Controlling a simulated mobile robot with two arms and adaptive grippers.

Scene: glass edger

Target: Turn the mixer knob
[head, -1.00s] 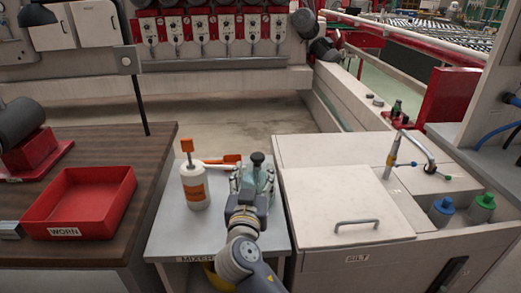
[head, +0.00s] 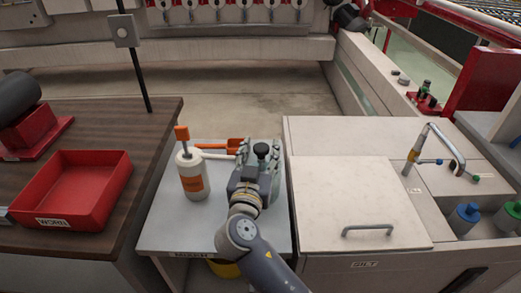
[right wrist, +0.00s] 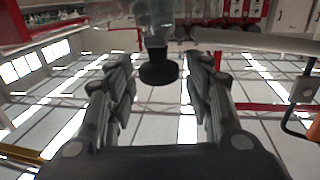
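The mixer stand is a light grey table (head: 160,235) with a label on its front edge that seems to read MIXER. A black knob (head: 262,150) shows above my right gripper (head: 258,165) at the right side of this table. In the right wrist view the black knob (right wrist: 158,70) sits on a pale, see-through-looking body, between the two fingers of my right gripper (right wrist: 160,85). The fingers are spread, with a clear gap on each side of the knob. My gripper and arm hide much of the mixer body. My left gripper is not in view.
A red tray (head: 75,190) sits on the brown bench. A white cabinet with a handle (head: 367,229) stands close on the right.

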